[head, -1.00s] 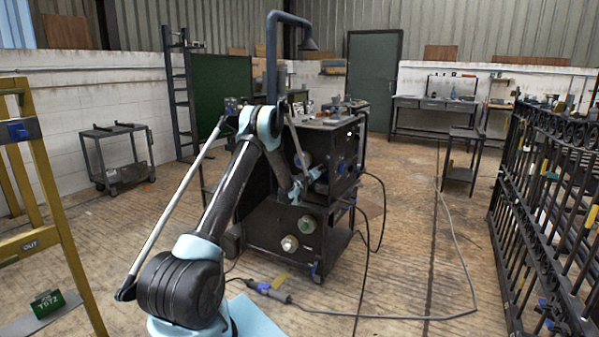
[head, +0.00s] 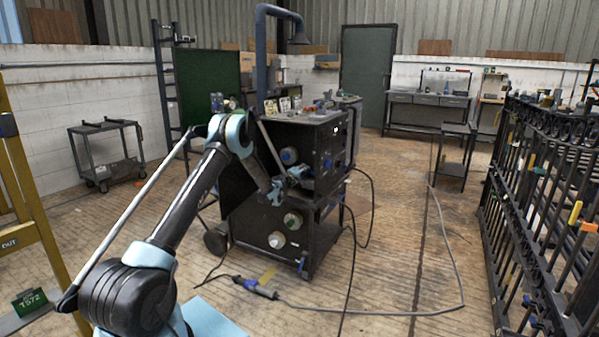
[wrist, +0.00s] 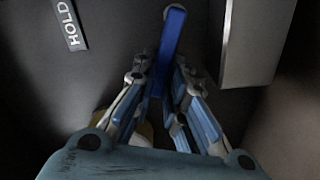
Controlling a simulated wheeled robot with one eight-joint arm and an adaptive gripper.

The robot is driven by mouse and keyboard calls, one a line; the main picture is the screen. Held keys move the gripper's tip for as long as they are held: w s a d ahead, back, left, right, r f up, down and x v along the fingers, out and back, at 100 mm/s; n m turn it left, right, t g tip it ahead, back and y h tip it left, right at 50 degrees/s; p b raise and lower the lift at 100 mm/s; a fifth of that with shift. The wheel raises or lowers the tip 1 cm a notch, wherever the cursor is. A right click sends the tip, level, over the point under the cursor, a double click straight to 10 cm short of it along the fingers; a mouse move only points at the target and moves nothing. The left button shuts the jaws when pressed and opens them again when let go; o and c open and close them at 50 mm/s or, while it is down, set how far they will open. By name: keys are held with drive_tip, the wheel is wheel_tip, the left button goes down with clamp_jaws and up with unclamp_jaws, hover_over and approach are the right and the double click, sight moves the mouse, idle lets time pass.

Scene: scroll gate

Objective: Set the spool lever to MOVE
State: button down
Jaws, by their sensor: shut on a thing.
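The blue spool lever (wrist: 172,38) stands between the fingers of my gripper (wrist: 164,75) in the wrist view. The fingers close on it from both sides below its upper end. A HOLD label (wrist: 69,25) is on the dark panel to the left of the lever. No MOVE label shows; my gripper and a pale block may hide part of the panel.
A pale block (wrist: 250,40) stands close to the right of the lever. A cable with a blue connector (head: 255,287) lies on the floor before the machine. A yellow frame (head: 30,210) is at left and a black iron gate (head: 530,200) at right.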

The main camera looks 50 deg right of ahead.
drive_tip(key=shift+w, duration=0.35)
drive_tip(key=c, duration=1.6)
unclamp_jaws()
drive_tip(key=shift+f, duration=0.1)
drive_tip(key=shift+s, duration=0.15)
drive_tip(key=shift+a, duration=0.1)
drive_tip(key=s+a, duration=0.1)
drive_tip(key=a, duration=1)
drive_tip(key=shift+s+a, duration=0.35)
drive_tip(key=shift+a, duration=0.05)
